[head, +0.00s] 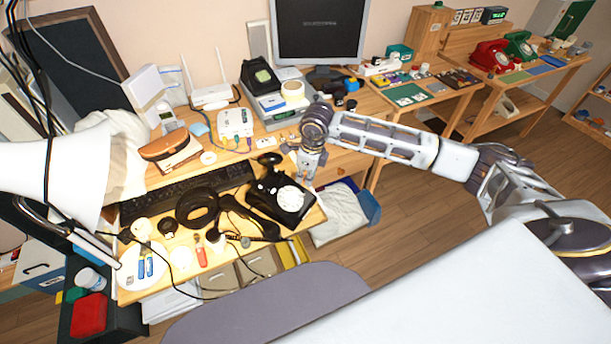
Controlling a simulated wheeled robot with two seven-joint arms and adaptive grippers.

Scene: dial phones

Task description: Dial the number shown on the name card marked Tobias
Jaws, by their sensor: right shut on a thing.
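A black rotary phone (265,203) with a white dial (291,199) stands at the right end of the wooden desk. Black curved parts (238,212) lie left of it; I cannot tell whether one is its handset. My right gripper (307,180) points down at the phone's far right side, close to the dial. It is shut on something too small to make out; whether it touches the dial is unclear. A red phone (490,57) and a green phone (519,46) stand on the far right table. No name reading Tobias is legible. My left gripper is not in view.
A black keyboard (185,192), headphones (197,207) and small items crowd the desk. A white router (210,93) and a monitor (320,35) stand at the back. A white lamp shade (60,170) is at left.

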